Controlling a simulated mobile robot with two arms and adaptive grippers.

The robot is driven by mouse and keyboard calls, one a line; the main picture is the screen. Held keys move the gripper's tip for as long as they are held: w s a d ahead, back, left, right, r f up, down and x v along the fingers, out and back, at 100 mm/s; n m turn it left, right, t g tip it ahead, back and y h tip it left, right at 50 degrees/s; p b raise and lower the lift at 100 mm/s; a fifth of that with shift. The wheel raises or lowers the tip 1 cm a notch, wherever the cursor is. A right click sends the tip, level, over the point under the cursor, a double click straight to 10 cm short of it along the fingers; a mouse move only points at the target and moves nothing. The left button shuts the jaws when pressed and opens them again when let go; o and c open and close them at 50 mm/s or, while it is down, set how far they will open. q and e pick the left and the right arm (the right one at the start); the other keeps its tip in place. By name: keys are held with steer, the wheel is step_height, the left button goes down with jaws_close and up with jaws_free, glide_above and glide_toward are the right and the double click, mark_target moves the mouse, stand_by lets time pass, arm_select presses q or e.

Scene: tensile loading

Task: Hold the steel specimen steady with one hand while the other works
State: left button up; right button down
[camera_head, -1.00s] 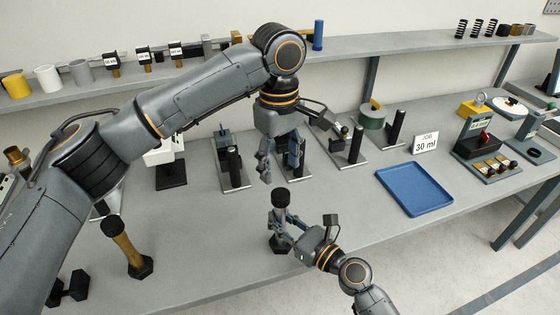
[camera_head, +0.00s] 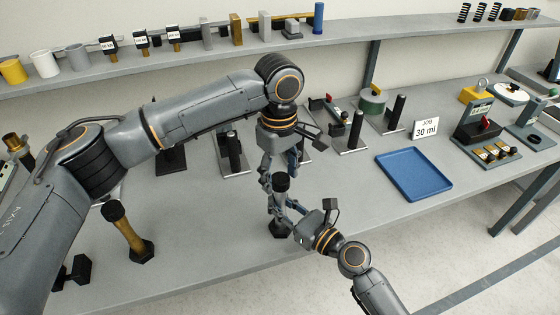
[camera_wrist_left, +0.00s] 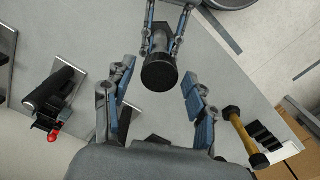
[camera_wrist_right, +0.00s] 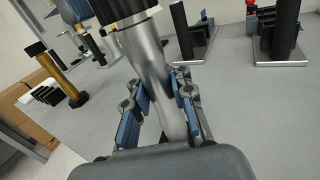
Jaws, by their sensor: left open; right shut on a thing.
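The steel specimen stands upright near the table's front edge; its black top cap (camera_head: 281,183) shows in the head view, and its bare steel shaft (camera_wrist_right: 162,80) fills the middle of the right wrist view. My right gripper (camera_head: 281,208) is shut around the shaft below the cap. My left gripper (camera_head: 268,172) is open, pointing down, just behind the cap in the head view. In the left wrist view the cap (camera_wrist_left: 160,73) lies between and a little beyond the open fingers, with no contact visible.
A brass-coloured post with black ends (camera_head: 127,232) stands to the left. A blue tray (camera_head: 414,175) and a "30 ml" job card (camera_head: 426,129) are on the right. Fixtures with black posts (camera_head: 355,130) stand behind. The table between the specimen and the tray is clear.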

arm_select(q)
steer(key=shift+f, duration=0.3)
